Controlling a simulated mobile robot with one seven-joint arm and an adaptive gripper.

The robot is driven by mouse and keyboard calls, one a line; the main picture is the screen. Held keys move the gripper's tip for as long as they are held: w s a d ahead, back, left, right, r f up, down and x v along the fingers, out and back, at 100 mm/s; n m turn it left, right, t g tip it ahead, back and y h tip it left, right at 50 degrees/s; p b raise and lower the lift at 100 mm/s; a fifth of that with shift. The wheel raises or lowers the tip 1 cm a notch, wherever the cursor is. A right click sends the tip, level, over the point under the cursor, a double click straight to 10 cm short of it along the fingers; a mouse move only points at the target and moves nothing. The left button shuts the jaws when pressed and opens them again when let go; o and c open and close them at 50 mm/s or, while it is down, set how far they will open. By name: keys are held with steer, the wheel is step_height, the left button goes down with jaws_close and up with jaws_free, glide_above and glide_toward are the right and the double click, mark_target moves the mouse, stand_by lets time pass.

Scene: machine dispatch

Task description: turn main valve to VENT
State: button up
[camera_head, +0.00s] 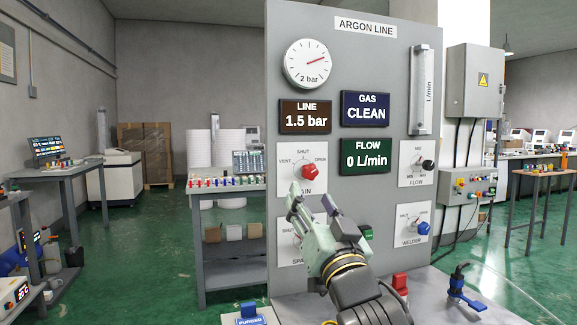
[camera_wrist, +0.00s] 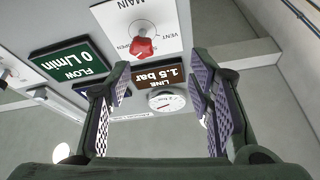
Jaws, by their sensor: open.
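The main valve is a red knob (camera_head: 309,172) on a white plate of the grey argon panel, marked VENT at left, SHUT on top and OPEN at right. Its pointer seems to be on the OPEN side. The lower part of its plate is hidden by my gripper (camera_head: 309,200). In the wrist view the scene is upside down, and the red knob (camera_wrist: 141,46) is beyond my gripper (camera_wrist: 162,90), near the top. My gripper is open and empty, apart from the knob, in front of and below it in the head view.
The panel (camera_head: 375,30) has a LINE display (camera_head: 306,117) at 1.5 bar, a GAS display (camera_head: 366,110) reading CLEAN and a FLOW display (camera_head: 363,156) at 0 L/min. A black flow knob (camera_head: 428,165) and blue welder knob (camera_head: 422,228) are at right. The spare valve is mostly hidden.

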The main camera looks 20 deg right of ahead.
mark_target(311, 174)
steer(key=shift+m+h, duration=0.4)
steer(key=shift+h, duration=0.2)
steer(key=p+x, duration=0.1)
steer(key=x, duration=0.2)
steer(key=d+p+x, duration=0.1)
steer(key=x, duration=0.2)
steer(key=d+p+x, duration=0.1)
steer(key=x, duration=0.2)
steer(key=shift+w+d, duration=0.1)
steer(key=shift+w, duration=0.15)
steer(key=shift+w+r+p, duration=0.15)
steer(key=shift+w+p, duration=0.15)
steer(key=shift+w, duration=0.3)
steer(key=shift+c, duration=0.4)
jaws_close()
